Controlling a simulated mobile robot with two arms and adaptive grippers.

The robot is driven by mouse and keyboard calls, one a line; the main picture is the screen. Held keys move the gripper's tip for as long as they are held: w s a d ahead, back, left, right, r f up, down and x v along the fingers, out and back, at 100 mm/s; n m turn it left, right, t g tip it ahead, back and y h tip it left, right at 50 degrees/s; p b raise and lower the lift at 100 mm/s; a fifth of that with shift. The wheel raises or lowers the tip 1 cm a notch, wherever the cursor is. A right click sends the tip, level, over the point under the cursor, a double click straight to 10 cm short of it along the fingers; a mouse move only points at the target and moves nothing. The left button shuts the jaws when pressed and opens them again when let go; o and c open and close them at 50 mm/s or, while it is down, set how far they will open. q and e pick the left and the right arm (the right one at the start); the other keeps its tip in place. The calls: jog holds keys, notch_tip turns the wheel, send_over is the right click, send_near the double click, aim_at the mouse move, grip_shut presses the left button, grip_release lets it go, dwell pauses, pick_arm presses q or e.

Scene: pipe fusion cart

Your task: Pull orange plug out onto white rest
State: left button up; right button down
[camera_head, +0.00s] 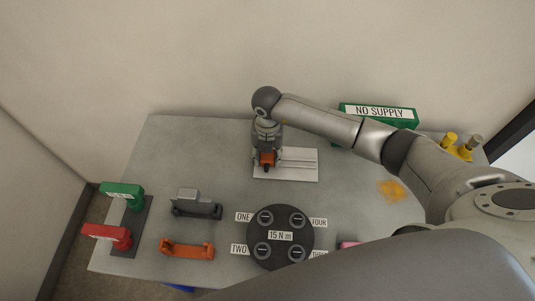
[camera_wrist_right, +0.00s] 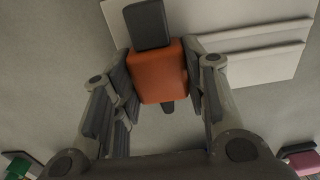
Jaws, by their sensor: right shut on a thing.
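The orange plug (camera_head: 267,159) is a small orange block with a dark grey end piece. In the right wrist view the plug (camera_wrist_right: 158,75) sits between the two finger pads of my right gripper (camera_head: 266,150), which is shut on its sides. The white rest (camera_head: 300,174) is a flat plate with raised rails, on the table. The plug is over the left part of the white rest. In the right wrist view the rest (camera_wrist_right: 262,68) extends behind and to the right of the plug. I cannot tell whether the plug touches it. My left gripper is not in view.
A green NO SUPPLY box (camera_head: 378,113) and yellow fittings (camera_head: 451,140) stand at the back right. A black round plate (camera_head: 280,237), a grey holder (camera_head: 196,205), an orange holder (camera_head: 187,250) and green and red blocks (camera_head: 121,190) occupy the front. The back left table is clear.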

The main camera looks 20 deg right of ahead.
jog(key=shift+f, duration=0.15)
jog(key=c, duration=0.8)
grip_release()
jog(key=shift+o, duration=0.2)
notch_tip(320, 180, up, 12)
